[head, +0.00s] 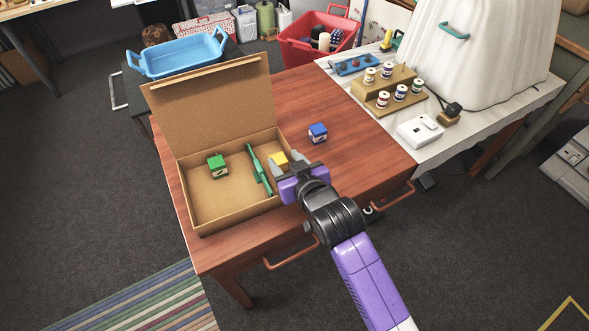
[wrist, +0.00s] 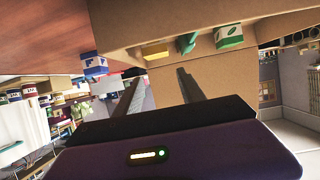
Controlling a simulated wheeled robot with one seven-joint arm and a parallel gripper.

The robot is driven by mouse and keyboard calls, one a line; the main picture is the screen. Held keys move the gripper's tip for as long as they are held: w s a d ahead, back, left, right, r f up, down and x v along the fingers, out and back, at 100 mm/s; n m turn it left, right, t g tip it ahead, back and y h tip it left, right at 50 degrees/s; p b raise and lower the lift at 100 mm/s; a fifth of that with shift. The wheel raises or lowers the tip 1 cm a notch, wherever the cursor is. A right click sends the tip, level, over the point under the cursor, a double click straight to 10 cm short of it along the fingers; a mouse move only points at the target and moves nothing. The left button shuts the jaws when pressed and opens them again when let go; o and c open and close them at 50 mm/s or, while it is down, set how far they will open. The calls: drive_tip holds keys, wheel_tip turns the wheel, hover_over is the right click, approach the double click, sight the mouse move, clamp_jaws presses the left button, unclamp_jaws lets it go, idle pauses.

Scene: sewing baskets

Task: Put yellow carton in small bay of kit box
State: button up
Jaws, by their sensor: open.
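The yellow carton (head: 280,159) sits inside the open cardboard kit box (head: 213,220), in the narrow bay right of the green divider (head: 259,169). It also shows in the wrist view (wrist: 155,52), partly cut off by cardboard. A green carton (head: 217,166) sits in the wider left bay. My gripper (head: 283,163) is at the box's right side, over the narrow bay and close to the yellow carton. In the wrist view the two fingers (wrist: 158,82) are apart with nothing between them, and the carton lies beyond their tips. My gripper hides part of the narrow bay.
A blue carton (head: 318,133) stands on the red-brown table (head: 350,152) right of the box. The box's lid (head: 213,108) stands up at the back. A white side table with spools (head: 384,99) is at the right. The tabletop right of the box is mostly clear.

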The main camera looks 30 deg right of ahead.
drive_tip(key=v, duration=0.6)
drive_tip(key=shift+s, duration=0.2)
drive_tip(key=s+a+f, duration=0.2)
drive_tip(key=s, duration=1.5)
drive_tip(key=s+d+r, duration=0.1)
drive_tip(key=s+r, duration=0.2)
drive_tip(key=s, duration=0.4)
drive_tip(key=s+r+t, duration=0.1)
drive_tip(key=s+r, duration=0.3)
drive_tip(key=s, duration=0.4)
drive_tip(key=shift+s+d+n+y, duration=0.3)
drive_tip(key=shift+d+y, duration=0.05)
drive_tip(key=shift+y, duration=0.05)
